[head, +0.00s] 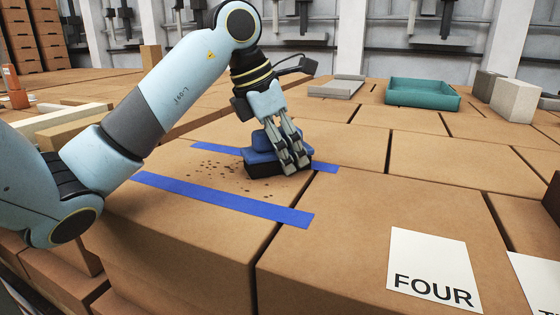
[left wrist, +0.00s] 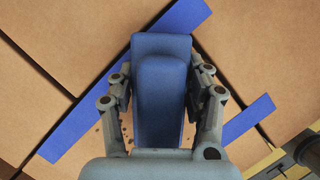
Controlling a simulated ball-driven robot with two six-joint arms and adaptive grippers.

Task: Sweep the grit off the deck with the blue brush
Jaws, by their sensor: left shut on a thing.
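The blue brush (head: 262,142) has a blue back and handle with a dark underside. My left gripper (head: 290,158) is shut on it, with the fingers on either side of its handle. The brush (left wrist: 160,95) also shows in the left wrist view between the fingers of the left gripper (left wrist: 160,88). Dark grit (head: 226,176) lies scattered on the brown deck (head: 180,232), between two blue tape strips, left of the brush. A few specks show left of the brush in the wrist view. Whether the brush touches the deck is hard to tell. My right gripper is not in view.
Blue tape strips (head: 225,198) cross the deck. A teal tray (head: 423,95), a grey flat tray (head: 337,87) and pale blocks (head: 515,100) stand at the back right. A white card reading FOUR (head: 433,268) lies at the front right. An orange bottle (head: 14,88) stands far left.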

